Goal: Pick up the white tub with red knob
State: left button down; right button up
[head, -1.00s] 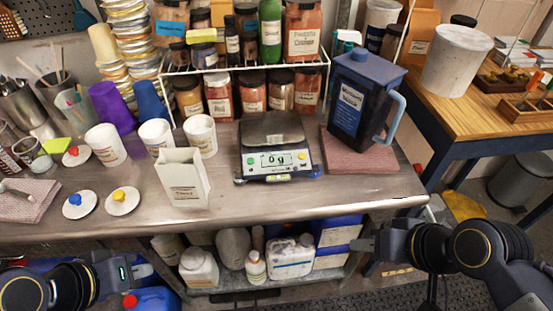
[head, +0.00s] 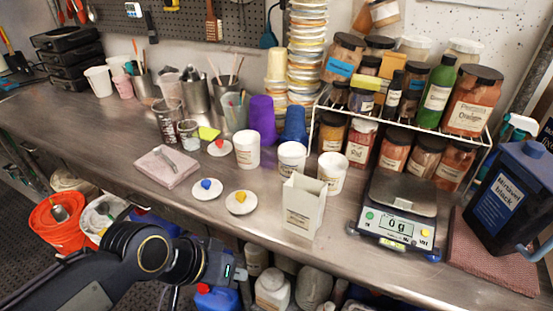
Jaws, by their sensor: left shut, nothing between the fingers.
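A white lid with a red knob (head: 219,148) lies on the steel counter, just left of an open white tub (head: 247,152). Two similar white tubs, a middle one (head: 291,160) and a right one (head: 332,174), stand to its right. A lid with a blue knob (head: 206,189) and a lid with a yellow knob (head: 240,202) lie nearer the front edge. No tub wears a lid. My left gripper (head: 238,272) is shut and empty, in front of and below the counter edge, apart from the tubs. My right gripper is out of view.
A white paper bag (head: 302,206) stands in front of the tubs, with a scale (head: 398,215) to its right. Purple (head: 262,120) and blue cups stand behind the tubs. A folded cloth (head: 167,166) lies left of the lids. The counter's left front is clear.

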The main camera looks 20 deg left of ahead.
aim_at(247, 143)
jog(key=u, duration=0.25)
jog(key=j+u, duration=0.3)
jog(key=u, duration=0.15)
jog(key=j+u, duration=0.25)
jog(key=u, duration=0.25)
jog(key=i+j+u, duration=0.1)
jog(key=j+u, duration=0.15)
jog(key=u, duration=0.2)
jog(key=i+l, duration=0.2)
jog(key=i, duration=0.25)
